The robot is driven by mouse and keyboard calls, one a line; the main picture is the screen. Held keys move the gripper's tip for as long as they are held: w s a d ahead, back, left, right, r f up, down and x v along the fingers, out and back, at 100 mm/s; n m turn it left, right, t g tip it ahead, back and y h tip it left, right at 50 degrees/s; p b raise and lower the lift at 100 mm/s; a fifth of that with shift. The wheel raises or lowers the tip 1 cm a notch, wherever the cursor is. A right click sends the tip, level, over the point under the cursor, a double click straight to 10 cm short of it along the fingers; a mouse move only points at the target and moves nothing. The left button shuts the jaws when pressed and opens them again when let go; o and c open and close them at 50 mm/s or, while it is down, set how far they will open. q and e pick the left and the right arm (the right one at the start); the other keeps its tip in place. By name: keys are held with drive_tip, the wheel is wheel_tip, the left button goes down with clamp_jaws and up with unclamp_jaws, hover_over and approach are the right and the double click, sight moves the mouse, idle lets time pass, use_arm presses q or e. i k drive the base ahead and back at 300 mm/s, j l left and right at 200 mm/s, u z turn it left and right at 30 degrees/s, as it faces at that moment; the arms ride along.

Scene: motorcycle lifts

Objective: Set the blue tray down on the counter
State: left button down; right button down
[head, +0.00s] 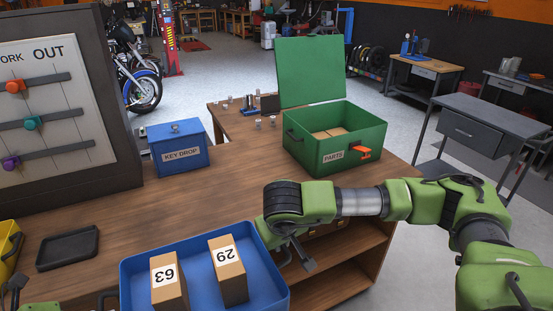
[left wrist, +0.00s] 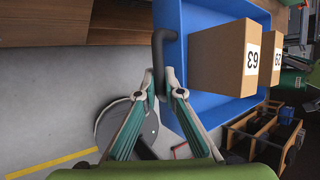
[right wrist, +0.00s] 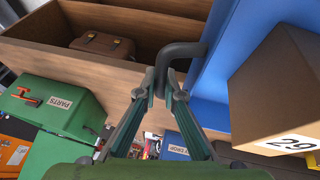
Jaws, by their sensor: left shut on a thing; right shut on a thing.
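The blue tray (head: 265,285) is at the bottom of the head view, by the near edge of the wooden counter (head: 190,208). It carries two cardboard boxes, one marked 63 (head: 168,285) and one marked 29 (head: 230,275). My right gripper (head: 290,253) is shut on the tray's dark handle, which shows in the right wrist view (right wrist: 180,50). My left gripper (left wrist: 164,82) is shut on the other handle (left wrist: 160,45); floor shows below it in the left wrist view. I cannot tell whether the tray touches the counter.
A black shallow dish (head: 68,248), a yellow container (head: 8,250), a blue key drop box (head: 178,148) and an open green parts box (head: 335,145) stand on the counter. A sign board (head: 50,95) is at left. The counter's middle is clear.

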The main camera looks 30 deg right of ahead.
sight(229, 203)
drive_tip(key=i+l, duration=0.95)
drive_tip(key=i, duration=0.15)
